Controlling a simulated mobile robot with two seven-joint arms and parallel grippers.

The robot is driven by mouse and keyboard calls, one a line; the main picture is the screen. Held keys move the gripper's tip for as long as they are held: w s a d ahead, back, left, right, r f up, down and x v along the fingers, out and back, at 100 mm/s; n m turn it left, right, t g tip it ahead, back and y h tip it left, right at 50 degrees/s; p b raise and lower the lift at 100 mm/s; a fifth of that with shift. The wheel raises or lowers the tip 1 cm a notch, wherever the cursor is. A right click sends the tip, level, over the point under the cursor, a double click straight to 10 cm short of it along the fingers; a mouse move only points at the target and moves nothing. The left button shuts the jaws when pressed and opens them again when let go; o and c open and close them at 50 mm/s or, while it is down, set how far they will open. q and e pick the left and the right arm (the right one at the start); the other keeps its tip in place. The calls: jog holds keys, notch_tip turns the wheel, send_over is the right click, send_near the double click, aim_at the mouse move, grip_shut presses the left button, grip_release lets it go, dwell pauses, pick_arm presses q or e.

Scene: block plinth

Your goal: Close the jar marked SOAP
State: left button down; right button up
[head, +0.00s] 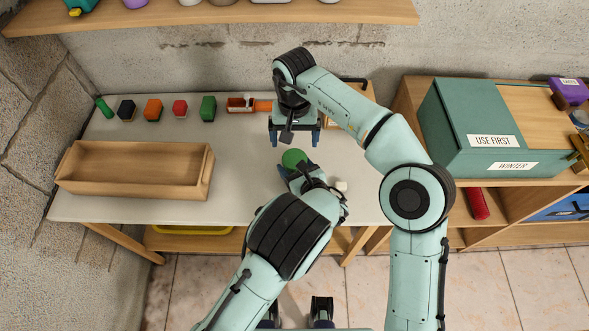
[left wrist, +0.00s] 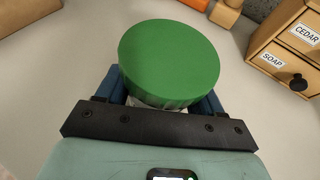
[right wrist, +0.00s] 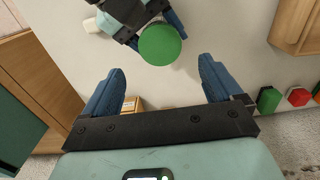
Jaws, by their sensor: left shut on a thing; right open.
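A jar with a round green lid (head: 293,158) stands over the pale table. The lid fills the middle of the left wrist view (left wrist: 170,62), with a ribbed edge and a little of a pale body below it. No marking shows on the jar, and I cannot tell whether the lid is fully tightened. My left gripper (head: 298,172) is shut on the jar just below the lid. My right gripper (head: 295,140) is open and empty, behind and above the jar; its fingers (right wrist: 160,88) are apart, with the green lid (right wrist: 160,45) beyond them.
A small cabinet (left wrist: 290,45) has drawers labelled CEDAR and SOAP. A wooden tray (head: 135,190) lies at the left. Several coloured blocks (head: 153,109) and a toy truck (head: 241,104) line the back. A small white object (head: 341,186) lies right of the jar. A green box (head: 465,130) stands right.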

aim_at(295, 158)
jog(key=shift+f, duration=0.1)
jog(key=shift+f, duration=3.9)
jog(key=c, duration=1.1)
jog(key=o, duration=1.2)
jog(key=shift+r, duration=2.3)
